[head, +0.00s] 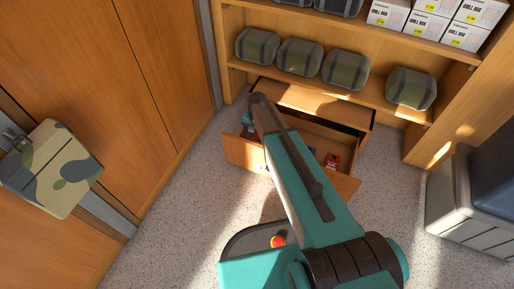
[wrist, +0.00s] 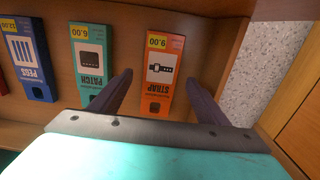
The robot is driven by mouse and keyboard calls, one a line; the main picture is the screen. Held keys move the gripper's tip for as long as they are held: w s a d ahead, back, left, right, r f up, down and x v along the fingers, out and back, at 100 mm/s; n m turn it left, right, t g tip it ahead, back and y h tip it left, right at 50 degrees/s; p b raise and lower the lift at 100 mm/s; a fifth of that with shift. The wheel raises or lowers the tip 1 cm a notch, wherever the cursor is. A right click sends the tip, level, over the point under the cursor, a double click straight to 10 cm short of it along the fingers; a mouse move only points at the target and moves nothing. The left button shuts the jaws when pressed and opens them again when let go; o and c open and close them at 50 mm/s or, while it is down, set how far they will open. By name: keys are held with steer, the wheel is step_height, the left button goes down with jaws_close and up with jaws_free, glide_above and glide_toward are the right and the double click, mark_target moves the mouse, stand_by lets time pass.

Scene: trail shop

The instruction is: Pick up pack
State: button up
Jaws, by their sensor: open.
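In the wrist view, several flat packs lie in a wooden drawer. An orange pack (wrist: 161,94) marked "STRAP" lies between the two fingers of my gripper (wrist: 160,79); the gripper is open, with no clear contact. A teal pack (wrist: 92,62) marked "PATCH" is just left of the left finger, and a blue pack (wrist: 28,60) marked "PEGS" is farther left. A red pack is partly cut off at the left edge. In the head view, my arm reaches over the open drawer (head: 345,187) and hides much of its inside; a red pack (head: 332,160) shows in it.
The drawer's side wall (wrist: 228,50) stands close to the right of the orange pack. Above the drawer, shelves hold several green cases (head: 299,56) and white boxes (head: 430,24). A camouflage box (head: 55,170) is at the left. A grey bin (head: 470,200) stands right on the speckled floor.

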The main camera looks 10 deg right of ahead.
steer(key=shift+f+b, duration=0.35)
steer(key=shift+f, duration=0.8)
steer(key=c, duration=1.2)
steer(key=shift+r, duration=0.15)
step_height(320, 180, up, 10)
steer(key=p, duration=0.4)
